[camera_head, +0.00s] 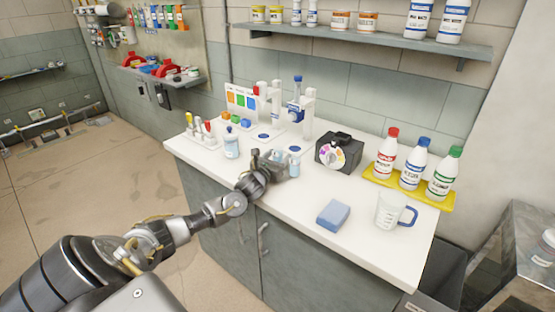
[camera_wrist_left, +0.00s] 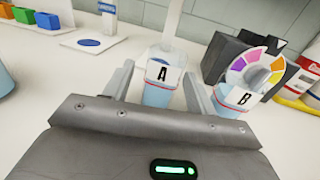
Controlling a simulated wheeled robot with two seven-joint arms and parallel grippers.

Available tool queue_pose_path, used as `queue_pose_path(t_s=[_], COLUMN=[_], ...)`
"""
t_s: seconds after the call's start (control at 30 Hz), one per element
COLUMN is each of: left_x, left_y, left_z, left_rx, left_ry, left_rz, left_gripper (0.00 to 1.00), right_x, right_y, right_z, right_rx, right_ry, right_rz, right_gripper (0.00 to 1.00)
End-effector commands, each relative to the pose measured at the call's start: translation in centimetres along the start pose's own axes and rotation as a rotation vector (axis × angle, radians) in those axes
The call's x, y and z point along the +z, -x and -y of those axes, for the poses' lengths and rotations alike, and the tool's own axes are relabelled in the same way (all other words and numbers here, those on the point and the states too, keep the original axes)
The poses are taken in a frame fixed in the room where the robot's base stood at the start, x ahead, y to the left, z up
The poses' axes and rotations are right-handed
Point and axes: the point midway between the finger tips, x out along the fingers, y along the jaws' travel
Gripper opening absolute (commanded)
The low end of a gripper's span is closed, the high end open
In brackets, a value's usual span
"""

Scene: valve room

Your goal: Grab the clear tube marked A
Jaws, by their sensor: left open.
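The clear tube marked A (camera_wrist_left: 158,92) holds blue liquid and has a white label with a black A. In the left wrist view it stands upright between the two fingers of my left gripper (camera_head: 275,160), which is open, with a gap visible on each side. A second container marked B (camera_wrist_left: 234,103), also with blue liquid, stands just right of the right finger. In the head view a blue-filled container (camera_head: 294,168) shows beside my gripper; its label cannot be read there. My gripper partly hides that area. My right gripper is not in view.
A black box with a colour wheel (camera_head: 338,152) stands right of the containers. A blue-filled bottle (camera_head: 231,146) stands left of my gripper. A blue sponge (camera_head: 333,214), a clear jug (camera_head: 389,212) and a yellow tray (camera_head: 381,178) with bottles are farther right.

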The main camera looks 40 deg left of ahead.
Motion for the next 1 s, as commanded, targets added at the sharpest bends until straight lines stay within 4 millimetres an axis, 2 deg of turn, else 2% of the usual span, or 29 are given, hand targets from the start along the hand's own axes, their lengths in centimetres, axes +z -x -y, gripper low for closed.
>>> queue_pose_path(t_s=[0.1,0.5,0.83,1.0], left_x=[0.0,0.0,0.5,2.3], left_y=[0.0,0.0,0.0,0.0], left_z=[0.0,0.0,0.0,0.0], left_rx=[-0.001,0.0,-0.001,-0.002], left_ry=[0.0,0.0,0.0,-0.001], left_rz=[0.0,0.001,0.003,0.006], left_gripper=[0.57,0.07,0.07,0.07], right_x=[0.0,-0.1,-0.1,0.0], right_y=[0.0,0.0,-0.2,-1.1], right_z=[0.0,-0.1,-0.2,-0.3], right_rx=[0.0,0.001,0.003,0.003], right_ry=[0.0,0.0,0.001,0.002], right_rz=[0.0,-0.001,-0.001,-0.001], right_gripper=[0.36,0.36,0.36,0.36])
